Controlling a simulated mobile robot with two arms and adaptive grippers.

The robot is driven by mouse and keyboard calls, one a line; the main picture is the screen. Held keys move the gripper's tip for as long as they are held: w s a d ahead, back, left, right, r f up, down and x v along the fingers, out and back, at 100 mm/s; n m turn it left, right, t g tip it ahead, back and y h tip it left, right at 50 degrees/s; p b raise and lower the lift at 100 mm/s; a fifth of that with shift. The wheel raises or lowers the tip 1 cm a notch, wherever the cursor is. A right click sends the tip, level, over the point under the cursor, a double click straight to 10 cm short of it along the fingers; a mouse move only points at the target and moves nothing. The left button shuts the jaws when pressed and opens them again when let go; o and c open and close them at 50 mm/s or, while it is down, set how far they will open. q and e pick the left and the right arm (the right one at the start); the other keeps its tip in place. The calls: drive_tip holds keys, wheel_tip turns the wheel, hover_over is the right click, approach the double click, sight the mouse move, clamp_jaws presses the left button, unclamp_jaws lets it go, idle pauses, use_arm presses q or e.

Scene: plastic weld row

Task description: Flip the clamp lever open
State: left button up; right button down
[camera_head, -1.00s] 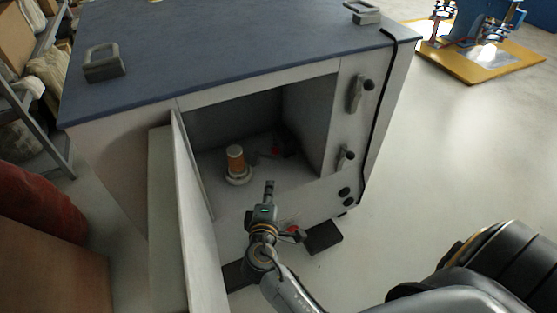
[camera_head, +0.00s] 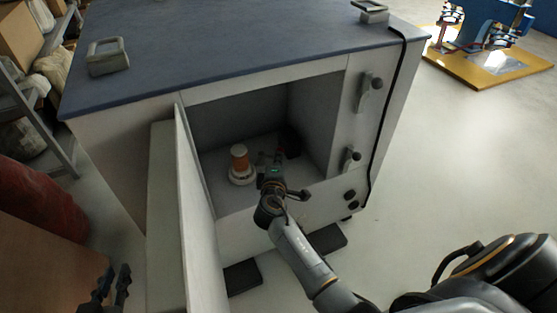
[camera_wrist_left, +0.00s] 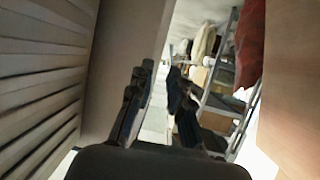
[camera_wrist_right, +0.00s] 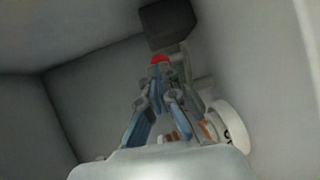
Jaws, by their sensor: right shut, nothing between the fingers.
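A red tip (camera_wrist_right: 159,59), apparently the end of the clamp lever, shows in the right wrist view just beyond my fingers. Grey clamp parts (camera_wrist_right: 187,72) stand behind it, partly hidden by the fingers. In the head view the clamp is small and mostly hidden inside the cabinet. My right gripper (camera_wrist_right: 161,75) is shut and empty, with its tips close to the red tip; contact cannot be told. It also reaches into the cabinet in the head view (camera_head: 273,165). My left gripper (camera_wrist_left: 160,75) is open and empty, outside the cabinet at the lower left of the head view (camera_head: 116,272).
The white cabinet (camera_head: 240,237) has its door (camera_head: 197,215) open on the left. An orange and white cylinder (camera_head: 239,161) stands inside, left of my right gripper. A dark block (camera_wrist_right: 168,25) is beyond the clamp. Two handles (camera_head: 369,92) sit on the right front panel.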

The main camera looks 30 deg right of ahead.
idle(0.3)
